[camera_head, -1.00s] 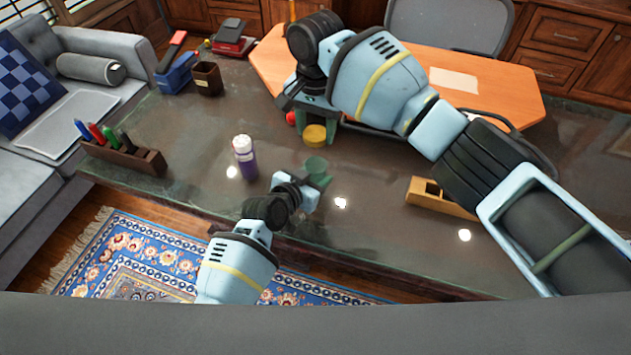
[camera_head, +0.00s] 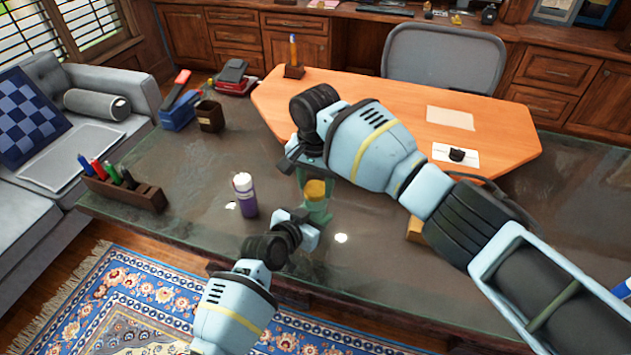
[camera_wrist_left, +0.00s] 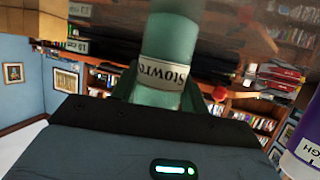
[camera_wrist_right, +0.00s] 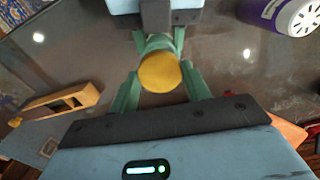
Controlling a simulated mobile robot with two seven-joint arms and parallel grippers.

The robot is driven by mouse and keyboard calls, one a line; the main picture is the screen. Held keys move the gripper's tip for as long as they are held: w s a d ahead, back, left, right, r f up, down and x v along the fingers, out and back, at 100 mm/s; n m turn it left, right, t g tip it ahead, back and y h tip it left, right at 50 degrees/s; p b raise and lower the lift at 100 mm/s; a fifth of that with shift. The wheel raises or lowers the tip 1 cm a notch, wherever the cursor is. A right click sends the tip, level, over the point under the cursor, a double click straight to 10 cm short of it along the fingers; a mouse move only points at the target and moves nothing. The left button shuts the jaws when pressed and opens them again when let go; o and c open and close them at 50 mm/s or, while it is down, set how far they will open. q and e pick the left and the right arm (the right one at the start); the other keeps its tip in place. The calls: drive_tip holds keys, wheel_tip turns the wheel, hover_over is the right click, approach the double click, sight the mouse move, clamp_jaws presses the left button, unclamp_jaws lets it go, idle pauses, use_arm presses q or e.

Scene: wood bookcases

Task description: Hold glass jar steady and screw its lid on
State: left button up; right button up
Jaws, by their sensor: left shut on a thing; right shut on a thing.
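The green glass jar (camera_head: 319,213) stands upright over the dark stone counter, with a label that shows in the left wrist view (camera_wrist_left: 163,72). My left gripper (camera_head: 306,228) is shut on the jar from the near side. The yellow lid (camera_head: 315,188) is right at the jar's top, and the right wrist view shows it from above (camera_wrist_right: 160,72). My right gripper (camera_wrist_right: 160,85) is shut on the lid, with its green fingers on either side. The lid hides the jar's mouth, so I cannot tell whether the threads are engaged.
A purple bottle with a white cap (camera_head: 245,196) stands close left of the jar. A wooden block (camera_wrist_right: 62,103) is on the other side, partly behind my right arm in the head view. A marker rack (camera_head: 125,190) and a brown cup (camera_head: 210,116) are farther left.

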sight(315, 188)
drive_tip(key=shift+f, duration=0.1)
drive_tip(key=shift+f, duration=0.8)
drive_tip(key=shift+f, duration=0.6)
idle(0.3)
drive_tip(key=m, duration=0.4)
drive_tip(key=shift+m, duration=0.3)
drive_tip(key=m, duration=0.5)
drive_tip(key=shift+a, duration=0.1)
drive_tip(key=m, duration=0.5)
drive_tip(key=shift+m, duration=0.4)
drive_tip(key=m, duration=0.5)
